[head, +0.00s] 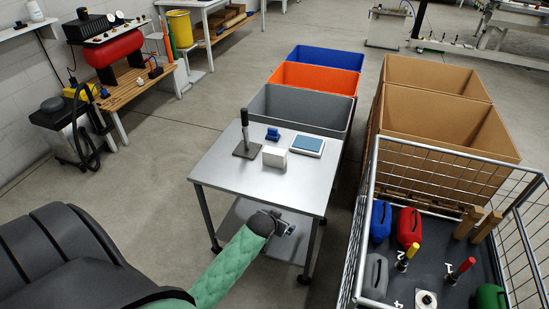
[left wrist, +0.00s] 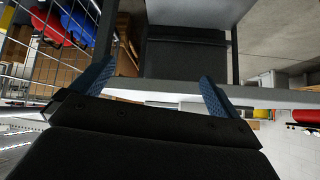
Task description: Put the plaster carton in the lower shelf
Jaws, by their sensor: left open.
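The plaster carton, which I take to be the white box (head: 275,157), stands on the top of a grey metal trolley (head: 220,170) near its middle. The lower shelf (head: 240,216) of the trolley shows below the top and looks empty where visible; my left arm hides part of it. My left gripper (head: 284,226) is at the trolley's near side, around the top's front edge in the picture. In the left wrist view its blue fingers (left wrist: 157,86) are wide apart with nothing between them. That view looks upside down, with the lower shelf (left wrist: 190,10) at the top.
A black-handled stand (head: 245,140), a small blue item (head: 272,134) and a blue-topped scale (head: 307,145) share the trolley top. Grey (head: 280,105), orange (head: 300,76) and blue (head: 325,57) bins stand behind. A wire cage (head: 362,225) with canisters is right. Floor left of the trolley is clear.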

